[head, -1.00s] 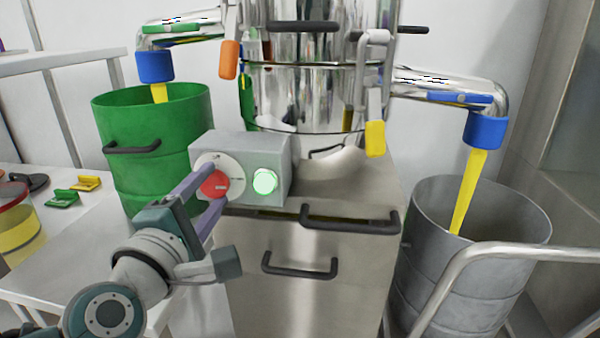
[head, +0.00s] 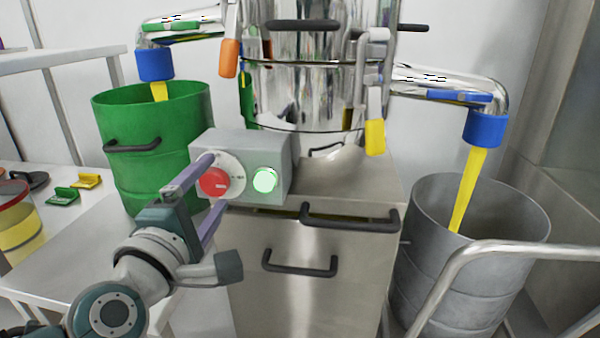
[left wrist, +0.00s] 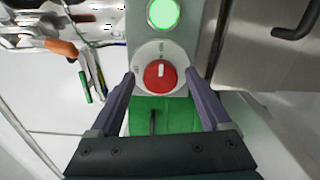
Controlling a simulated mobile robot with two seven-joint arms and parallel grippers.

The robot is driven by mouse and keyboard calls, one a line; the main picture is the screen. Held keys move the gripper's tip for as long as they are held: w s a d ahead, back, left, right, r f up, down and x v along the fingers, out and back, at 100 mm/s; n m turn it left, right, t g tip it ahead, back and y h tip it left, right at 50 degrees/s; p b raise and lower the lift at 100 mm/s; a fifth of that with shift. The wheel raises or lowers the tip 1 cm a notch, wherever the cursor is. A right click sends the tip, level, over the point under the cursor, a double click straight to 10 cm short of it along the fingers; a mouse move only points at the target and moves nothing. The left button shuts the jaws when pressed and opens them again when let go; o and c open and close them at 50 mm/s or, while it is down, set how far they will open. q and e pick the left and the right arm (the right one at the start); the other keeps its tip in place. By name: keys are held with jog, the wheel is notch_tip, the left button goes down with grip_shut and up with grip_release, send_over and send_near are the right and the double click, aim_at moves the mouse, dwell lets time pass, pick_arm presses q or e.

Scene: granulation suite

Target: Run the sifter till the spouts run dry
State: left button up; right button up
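The sifter (head: 310,85) is a shiny steel stack with a grey control box (head: 240,150) on its front. The box has a red knob (head: 214,182) and a lit green light (head: 265,180). Yellow material runs from the left spout (head: 155,65) into the green drum (head: 165,125) and from the right spout (head: 485,128) into the grey drum (head: 480,210). My left gripper (head: 212,190) is open, its fingers on either side of the knob. In the left wrist view the knob (left wrist: 160,75) sits between and beyond the fingertips, with visible gaps. My right gripper is not in view.
An orange-handled clamp (head: 229,58) and a yellow-handled clamp (head: 375,138) hang on the sifter. Green and yellow clips (head: 62,196) lie on the white table at left, beside a container of yellow material (head: 18,220). A metal rail (head: 470,262) curves before the grey drum.

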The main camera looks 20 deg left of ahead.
pick_arm(q)
jog(key=p+v, duration=0.2)
jog(key=v, duration=0.8)
jog(key=shift+a, duration=0.1)
dwell(5.6)
